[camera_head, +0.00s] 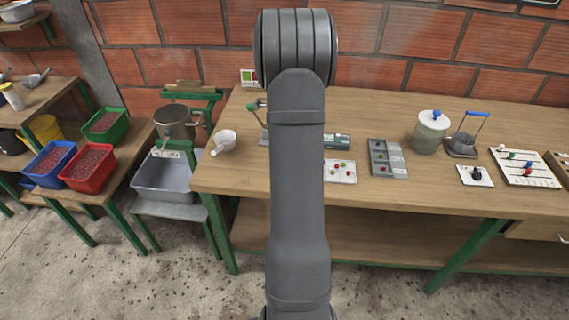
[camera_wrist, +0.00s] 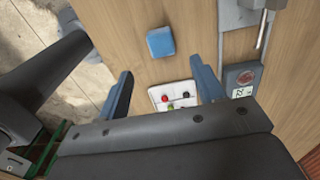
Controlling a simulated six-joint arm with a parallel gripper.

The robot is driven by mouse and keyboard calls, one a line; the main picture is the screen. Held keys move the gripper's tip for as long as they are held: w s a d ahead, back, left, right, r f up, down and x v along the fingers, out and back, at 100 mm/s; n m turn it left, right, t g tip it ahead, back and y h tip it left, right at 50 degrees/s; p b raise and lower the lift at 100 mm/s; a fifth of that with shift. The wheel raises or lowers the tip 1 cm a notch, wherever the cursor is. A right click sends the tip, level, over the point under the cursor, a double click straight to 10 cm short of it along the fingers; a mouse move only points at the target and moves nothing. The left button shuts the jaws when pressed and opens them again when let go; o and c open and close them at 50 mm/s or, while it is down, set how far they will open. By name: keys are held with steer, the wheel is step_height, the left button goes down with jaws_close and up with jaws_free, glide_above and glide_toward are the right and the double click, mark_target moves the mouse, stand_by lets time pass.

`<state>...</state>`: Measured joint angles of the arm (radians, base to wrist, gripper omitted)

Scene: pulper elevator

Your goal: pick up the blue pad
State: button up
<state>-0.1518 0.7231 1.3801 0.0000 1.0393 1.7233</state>
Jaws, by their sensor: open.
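The blue pad (camera_wrist: 160,41) is a small rounded square lying flat on the wooden table top (camera_wrist: 195,20) in the wrist view, near the table's edge. In the head view I cannot see it; my arm covers the middle of the table there. My gripper (camera_wrist: 162,70) shows in the wrist view as two blue-grey fingers, spread wide apart and empty. The pad appears beyond the fingertips, roughly centred between them, and not touching either finger. How high the fingertips are above the table is hard to tell.
A white card with coloured beads (camera_wrist: 160,89) lies between the fingers in the wrist view. A grey device with a metal lever (camera_wrist: 230,50) and a small box with a display (camera_wrist: 241,79) stand to the right. A white scoop (camera_head: 225,139) lies left of my arm in the head view.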

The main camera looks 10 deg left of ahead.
step_height(320, 180, down, 9)
steer(key=shift+w+a+r, duration=0.1)
steer(key=shift+r, duration=0.05)
steer(key=c, duration=1.1)
